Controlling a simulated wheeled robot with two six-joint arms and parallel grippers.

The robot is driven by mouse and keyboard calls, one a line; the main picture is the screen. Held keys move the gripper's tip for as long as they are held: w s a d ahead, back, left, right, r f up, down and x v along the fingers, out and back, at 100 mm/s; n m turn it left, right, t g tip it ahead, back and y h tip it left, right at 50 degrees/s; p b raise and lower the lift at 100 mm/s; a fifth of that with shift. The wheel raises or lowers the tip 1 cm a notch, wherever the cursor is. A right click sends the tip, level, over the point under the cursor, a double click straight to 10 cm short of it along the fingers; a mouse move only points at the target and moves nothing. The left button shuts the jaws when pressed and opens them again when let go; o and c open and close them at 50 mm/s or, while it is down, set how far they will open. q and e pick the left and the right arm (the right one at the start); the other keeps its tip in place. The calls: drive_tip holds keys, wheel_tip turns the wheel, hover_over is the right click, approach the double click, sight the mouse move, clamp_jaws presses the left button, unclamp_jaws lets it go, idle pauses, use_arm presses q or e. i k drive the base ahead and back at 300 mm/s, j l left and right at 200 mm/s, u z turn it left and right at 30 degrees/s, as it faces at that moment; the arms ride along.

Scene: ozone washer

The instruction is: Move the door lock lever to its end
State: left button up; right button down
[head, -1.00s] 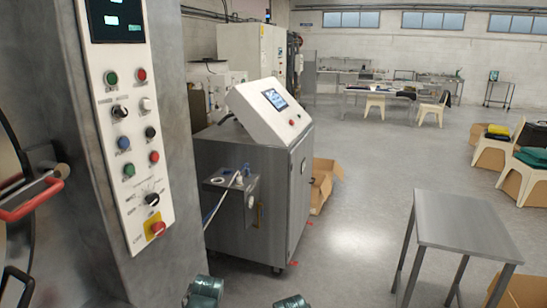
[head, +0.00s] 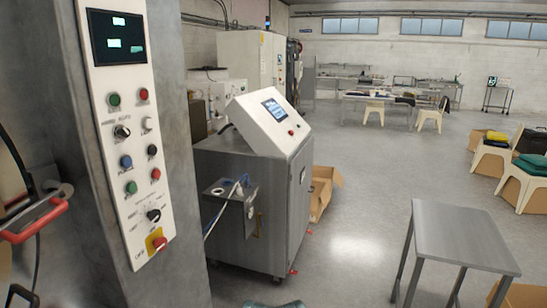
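A red-gripped lever (head: 36,222) with a metal pivot shows at the far left edge, beside the grey washer column. I take it to be the door lock lever; it lies roughly level, its right end slightly raised. Part of the round washer door shows behind it, mostly cut off by the picture edge. A black curved handle (head: 18,294) sits below it at the lower left corner. Neither of my grippers is in view. A small teal piece at the bottom edge seems to be part of my arm.
A white control panel (head: 133,165) with buttons and a red stop knob (head: 158,243) is on the column right of the lever. A grey machine cabinet (head: 255,200) with a screen stands beyond. A steel table (head: 455,238) is at the right.

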sight(57, 190)
drive_tip(key=u, duration=1.5)
